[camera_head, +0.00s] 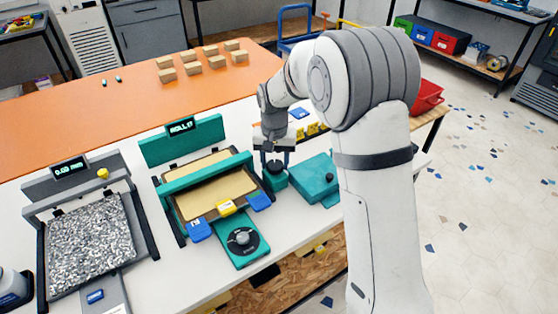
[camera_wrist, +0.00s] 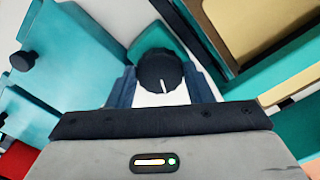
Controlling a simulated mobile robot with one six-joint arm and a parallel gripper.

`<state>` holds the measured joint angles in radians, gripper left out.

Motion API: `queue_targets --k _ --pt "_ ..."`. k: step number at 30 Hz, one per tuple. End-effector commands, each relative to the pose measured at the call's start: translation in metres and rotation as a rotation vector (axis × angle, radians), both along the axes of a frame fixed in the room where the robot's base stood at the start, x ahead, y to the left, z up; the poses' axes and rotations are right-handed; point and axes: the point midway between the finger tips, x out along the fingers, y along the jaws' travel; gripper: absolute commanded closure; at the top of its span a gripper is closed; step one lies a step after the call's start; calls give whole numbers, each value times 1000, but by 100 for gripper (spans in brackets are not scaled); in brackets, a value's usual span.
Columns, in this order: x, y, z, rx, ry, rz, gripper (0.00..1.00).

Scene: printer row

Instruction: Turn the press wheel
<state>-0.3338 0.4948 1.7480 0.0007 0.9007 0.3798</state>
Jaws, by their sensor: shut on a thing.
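A dark round wheel (camera_head: 274,166) tops a small teal block (camera_head: 277,183) at the right side of the teal press (camera_head: 167,190). My gripper (camera_head: 273,157) reaches down over it from above and is shut on it. In the wrist view the black ribbed wheel (camera_wrist: 158,68) with a white index mark sits between the two fingers of my gripper (camera_wrist: 161,88). The wheel's lower side is partly hidden by the fingers. The press has a display on its raised back panel and a tan sheet on its bed.
A round dial (camera_head: 242,240) sits on the teal panel in front of the press. A teal box (camera_head: 315,178) with a small knob stands close on the right. A grey machine (camera_head: 88,241) with a speckled bed is at left. Wooden blocks (camera_head: 207,50) lie on the orange table behind.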

Motion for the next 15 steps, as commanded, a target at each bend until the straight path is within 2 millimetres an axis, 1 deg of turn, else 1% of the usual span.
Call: queue_targets --k 1,15 --pt "4 1 4 5 -15 -42 76" --pt "4 1 4 7 -14 -489 76"
